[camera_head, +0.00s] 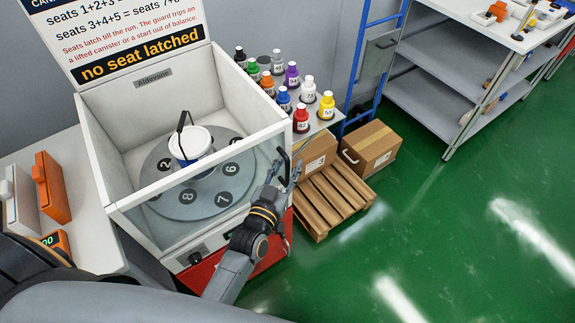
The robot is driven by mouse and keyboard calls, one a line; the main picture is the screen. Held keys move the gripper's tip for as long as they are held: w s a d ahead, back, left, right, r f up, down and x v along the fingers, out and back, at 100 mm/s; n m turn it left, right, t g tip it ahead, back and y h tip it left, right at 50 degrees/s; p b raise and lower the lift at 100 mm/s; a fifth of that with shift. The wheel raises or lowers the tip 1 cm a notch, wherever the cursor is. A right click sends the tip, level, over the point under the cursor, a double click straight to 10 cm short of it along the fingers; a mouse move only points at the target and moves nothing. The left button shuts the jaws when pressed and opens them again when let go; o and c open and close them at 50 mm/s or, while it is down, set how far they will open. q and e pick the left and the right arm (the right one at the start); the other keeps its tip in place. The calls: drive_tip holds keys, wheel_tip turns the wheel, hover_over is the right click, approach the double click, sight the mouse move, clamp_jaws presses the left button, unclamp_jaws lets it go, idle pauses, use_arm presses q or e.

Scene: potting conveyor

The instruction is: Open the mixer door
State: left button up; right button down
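The mixer (103,125) is a white open-topped box. Its round grey turntable (205,205) has numbered seats, and a white and blue can (192,140) with a dark handle stands on it. The see-through front door (168,228) stands across the front of the box and looks closed.
Several coloured bottles (292,78) stand on a surface right of the mixer. Cardboard boxes (370,147) and a wooden pallet (335,198) are on the floor there, beside a blue frame (365,75). Orange and white devices (52,187) are at the left. The green floor at the right is clear.

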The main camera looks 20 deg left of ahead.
use_arm(q)
clamp_jaws()
